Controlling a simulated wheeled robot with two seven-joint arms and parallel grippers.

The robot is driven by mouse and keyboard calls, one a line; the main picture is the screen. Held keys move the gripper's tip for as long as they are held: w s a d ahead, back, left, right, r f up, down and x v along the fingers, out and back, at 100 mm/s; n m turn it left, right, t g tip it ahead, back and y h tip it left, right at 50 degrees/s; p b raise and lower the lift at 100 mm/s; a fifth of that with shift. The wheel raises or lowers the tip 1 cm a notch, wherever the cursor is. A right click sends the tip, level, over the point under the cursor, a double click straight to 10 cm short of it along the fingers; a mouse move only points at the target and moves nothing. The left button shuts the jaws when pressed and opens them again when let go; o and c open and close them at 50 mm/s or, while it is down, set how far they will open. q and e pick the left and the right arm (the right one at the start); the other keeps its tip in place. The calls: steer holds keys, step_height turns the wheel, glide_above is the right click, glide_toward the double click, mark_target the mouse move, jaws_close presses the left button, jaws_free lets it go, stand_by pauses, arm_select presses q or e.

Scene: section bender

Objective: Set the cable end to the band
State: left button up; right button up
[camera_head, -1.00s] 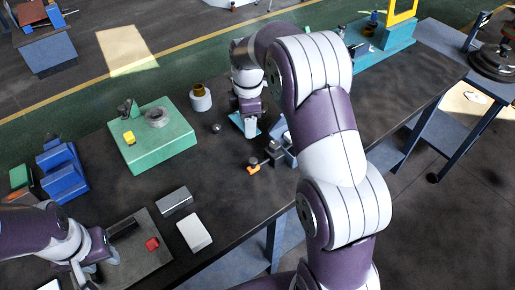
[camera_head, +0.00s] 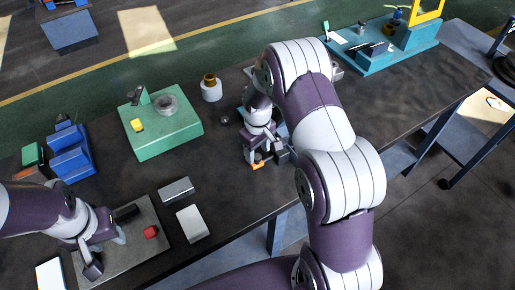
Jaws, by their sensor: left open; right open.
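I cannot tell a cable end or a band for certain at this size. My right gripper (camera_head: 256,158) is open, low over the bench, right by a small orange piece (camera_head: 258,166) in front of a grey metal fixture (camera_head: 281,156). Whether the fingers touch the orange piece is too small to tell. My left gripper (camera_head: 106,252) is open over a grey plate (camera_head: 148,225) at the lower left. A small red block (camera_head: 151,232) and a black block (camera_head: 126,213) lie on that plate, beside the fingers.
A green block fixture (camera_head: 165,135) with a ring and yellow piece stands at left. Blue stepped blocks (camera_head: 70,160) are further left. A white pot (camera_head: 211,92), dark ball (camera_head: 224,120), grey block (camera_head: 176,190) and white block (camera_head: 192,223) stand on the dark bench (camera_head: 225,185).

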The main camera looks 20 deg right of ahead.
steer(key=shift+a+f, duration=0.15)
steer(key=shift+f, duration=0.4)
steer(key=shift+c, duration=1.3)
jaws_close()
steer(key=shift+a, duration=0.1)
steer(key=shift+o, duration=1.3)
jaws_free()
steer(key=shift+r, duration=0.15)
step_height(320, 180, up, 12)
steer(key=b, duration=0.2)
steer(key=shift+r+b, duration=0.25)
steer(key=shift+b, duration=0.1)
